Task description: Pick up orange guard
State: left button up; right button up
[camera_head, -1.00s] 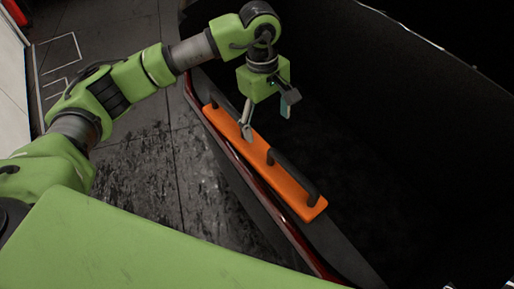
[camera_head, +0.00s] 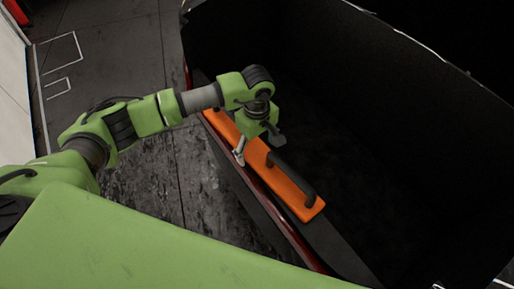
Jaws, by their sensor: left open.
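The orange guard (camera_head: 291,197) is a long orange bar with a black handle (camera_head: 291,172) on its upper side. It lies lengthwise along the rim of a dark bin. My left gripper (camera_head: 256,147) is over the guard's middle part, pointing down, with its fingers apart. One pale finger shows at the guard's near left edge and a dark finger shows on the bin side. The gripper and wrist hide part of the guard. Whether the fingers touch it I cannot tell. My right gripper is not in view.
The guard rests on the dark rim (camera_head: 333,246) of a large black-walled bin (camera_head: 330,80) with a red outer edge. The dark tiled floor (camera_head: 150,200) lies to the left, with white lines at the upper left. A pale wall panel (camera_head: 14,90) stands at the left edge.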

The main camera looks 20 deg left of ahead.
pick_arm(q)
jog(key=shift+f, duration=0.7)
jog(key=c, duration=1.6)
jog(key=shift+r, duration=0.1)
jog(key=shift+c, duration=0.6)
jog(key=shift+w, duration=0.1)
jog(key=shift+c, duration=0.2)
